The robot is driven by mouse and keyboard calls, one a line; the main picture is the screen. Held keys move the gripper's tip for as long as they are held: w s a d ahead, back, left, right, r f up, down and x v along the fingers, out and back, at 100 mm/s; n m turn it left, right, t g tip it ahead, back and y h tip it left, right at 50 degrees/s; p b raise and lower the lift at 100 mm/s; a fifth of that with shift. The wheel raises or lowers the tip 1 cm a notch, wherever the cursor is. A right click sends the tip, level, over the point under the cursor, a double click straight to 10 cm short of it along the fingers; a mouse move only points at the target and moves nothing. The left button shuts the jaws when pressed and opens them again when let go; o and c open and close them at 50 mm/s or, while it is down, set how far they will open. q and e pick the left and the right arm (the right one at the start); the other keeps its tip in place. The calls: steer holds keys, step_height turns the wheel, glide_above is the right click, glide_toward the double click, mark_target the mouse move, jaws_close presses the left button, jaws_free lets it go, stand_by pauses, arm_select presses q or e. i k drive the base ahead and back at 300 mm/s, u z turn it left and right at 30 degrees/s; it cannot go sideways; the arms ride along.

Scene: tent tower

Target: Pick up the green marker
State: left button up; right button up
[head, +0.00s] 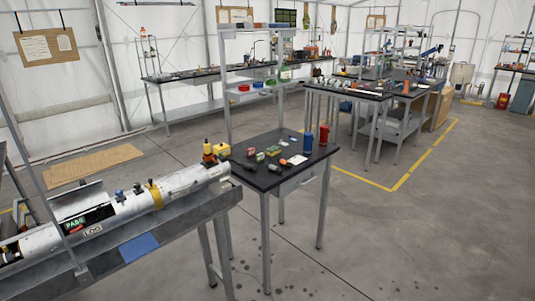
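I cannot make out a green marker for certain. Several small items lie on the near black-topped table (262,180). Among them are a small greenish item (260,157) and a green and yellowish item (273,151), both too small to identify. A dark item (274,169), a white flat piece (297,160), a blue cylinder (308,142) and a red cylinder (323,134) are also on this table. Neither of my grippers shows in the head view.
A long white tube (130,209) lies on a grey bench (185,214) at left, beside the near table. Other workbenches (350,93) stand behind. Yellow floor tape (402,182) runs at right. Open concrete floor (420,240) fills the right foreground.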

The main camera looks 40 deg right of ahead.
mark_target(260, 158)
steer(key=z, duration=0.75)
steer(key=i, duration=0.85)
steer(key=z, duration=0.65)
steer(key=i, duration=0.35)
steer(key=z, duration=0.05)
